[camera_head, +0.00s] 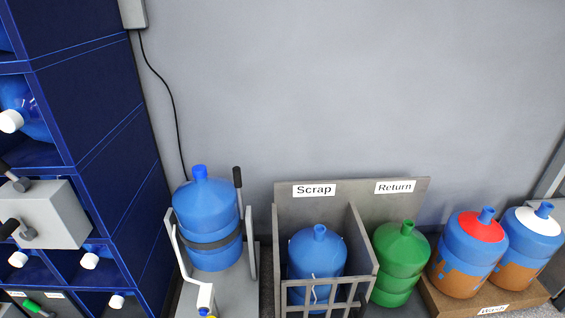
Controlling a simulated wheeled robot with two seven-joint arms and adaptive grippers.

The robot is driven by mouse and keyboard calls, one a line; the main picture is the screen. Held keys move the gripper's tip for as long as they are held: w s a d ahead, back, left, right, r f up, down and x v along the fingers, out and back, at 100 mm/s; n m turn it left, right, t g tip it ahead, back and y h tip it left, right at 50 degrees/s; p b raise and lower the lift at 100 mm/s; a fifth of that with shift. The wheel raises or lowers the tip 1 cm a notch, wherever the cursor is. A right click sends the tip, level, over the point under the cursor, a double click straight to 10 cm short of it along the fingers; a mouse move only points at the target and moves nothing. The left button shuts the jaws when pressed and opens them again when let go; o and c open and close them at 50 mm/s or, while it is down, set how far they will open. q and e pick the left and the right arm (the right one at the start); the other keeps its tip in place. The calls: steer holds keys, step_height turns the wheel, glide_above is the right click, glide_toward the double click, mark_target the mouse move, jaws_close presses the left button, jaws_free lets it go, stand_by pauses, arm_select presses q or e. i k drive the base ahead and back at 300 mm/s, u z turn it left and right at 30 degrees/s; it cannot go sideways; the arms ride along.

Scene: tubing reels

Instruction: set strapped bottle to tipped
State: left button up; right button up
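The strapped bottle (203,205) is a blue water bottle with a blue cap, standing upright in a grey cradle stand (250,250) left of the middle. A dark strap (214,242) runs around its body. A lever with a black grip (237,178) rises at the cradle's right side. A pale bent bar (180,258) runs down the cradle's left front to a white block (206,297) near the bottom edge. Neither of my grippers shows in the head view.
A grey bin (362,255) labelled Scrap and Return holds a blue bottle (318,252) and a green bottle (400,250). A dark blue rack (100,120) with bottles and a white box (52,215) fills the left.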

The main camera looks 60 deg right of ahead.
mark_target(208, 214)
steer(key=z, duration=0.85)
steer(key=i, duration=1.2)
steer(key=z, duration=0.1)
